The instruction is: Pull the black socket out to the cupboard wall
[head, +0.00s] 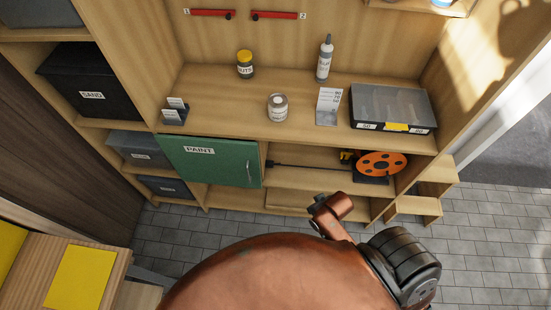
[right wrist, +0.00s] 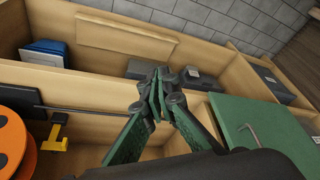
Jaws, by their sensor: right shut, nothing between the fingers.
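The black socket (head: 271,163) shows in the head view as a small dark end on a thin black cable (head: 308,167), close to the cupboard wall (head: 263,152) beside the green door. The cable runs to an orange reel (head: 381,164) on the right of the compartment. In the right wrist view the cable (right wrist: 90,109) runs level from the reel (right wrist: 13,140) and passes behind the fingers, which hide its end. My right gripper (right wrist: 158,78) is shut and empty in front of the cable's end. I cannot tell whether it touches the socket. My left gripper is not in view.
The green PAINT door (head: 212,161) is beside the compartment; its handle (right wrist: 248,134) shows near my right gripper. Jars, a bottle and a clear-lidded case (head: 393,107) stand on the worktop above. Grey paving (head: 490,235) lies in front.

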